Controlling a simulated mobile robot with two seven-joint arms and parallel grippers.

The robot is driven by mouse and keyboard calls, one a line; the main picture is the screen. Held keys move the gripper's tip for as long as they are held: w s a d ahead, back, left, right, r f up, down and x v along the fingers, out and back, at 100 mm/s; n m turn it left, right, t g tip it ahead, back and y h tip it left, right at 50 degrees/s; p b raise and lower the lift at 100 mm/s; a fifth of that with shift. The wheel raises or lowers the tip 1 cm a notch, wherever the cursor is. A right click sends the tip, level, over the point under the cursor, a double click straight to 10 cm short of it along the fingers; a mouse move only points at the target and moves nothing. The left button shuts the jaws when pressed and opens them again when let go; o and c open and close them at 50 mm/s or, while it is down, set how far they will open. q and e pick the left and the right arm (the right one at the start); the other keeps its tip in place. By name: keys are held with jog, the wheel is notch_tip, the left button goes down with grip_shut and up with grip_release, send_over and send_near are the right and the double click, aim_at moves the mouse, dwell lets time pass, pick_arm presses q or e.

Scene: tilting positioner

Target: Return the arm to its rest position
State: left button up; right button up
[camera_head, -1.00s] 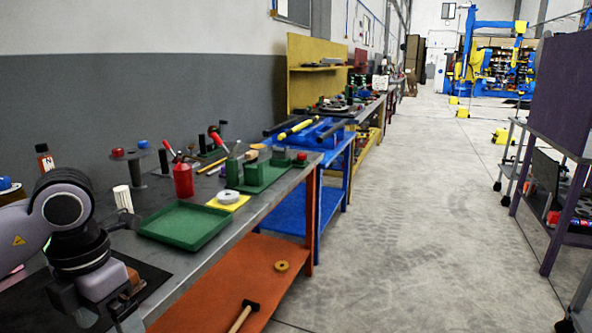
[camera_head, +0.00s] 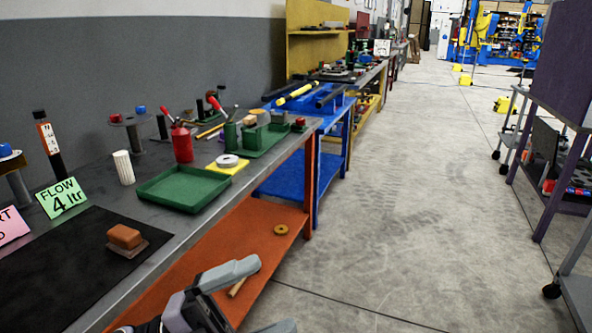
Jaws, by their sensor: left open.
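My left gripper (camera_head: 268,296) is at the bottom of the view, left of centre. Its two grey fingers are spread apart with nothing between them. It is out in front of the grey workbench (camera_head: 185,232), over the orange lower shelf, and one finger hides part of the hammer (camera_head: 237,287) there. The lower finger is partly cut off by the bottom edge. Only the end of my left arm shows, at the bottom edge. My right gripper is not in view.
On the bench are a black mat (camera_head: 60,268) with a brown block (camera_head: 125,236), a green tray (camera_head: 183,188), a red container (camera_head: 182,145) and sign cards (camera_head: 62,198). A yellow ring (camera_head: 281,229) lies on the orange shelf (camera_head: 238,232).

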pick_arm(q)
jog(key=w+a+f+n+t+y, duration=0.2)
jog(key=a+f+n+t+y, duration=0.2)
jog(key=f+n+t+y, duration=0.45)
jog(key=w+a+f+n+t+y, duration=0.2)
jog(key=a+f+n+t+y, duration=0.25)
jog(key=n, duration=0.65)
jog(key=s+a+f+n+g+y, duration=0.3)
jog(key=s+f, duration=0.3)
jog(key=f, duration=0.3)
jog(key=s+a+f+n+g+y, duration=0.3)
jog(key=s+f, duration=0.4)
jog(key=f, duration=0.3)
jog(key=a+n+g, duration=0.1)
jog(key=n, duration=0.1)
jog(key=shift+f+n+y, duration=0.3)
jog(key=shift+n+y, duration=0.05)
jog(key=shift+y, duration=0.05)
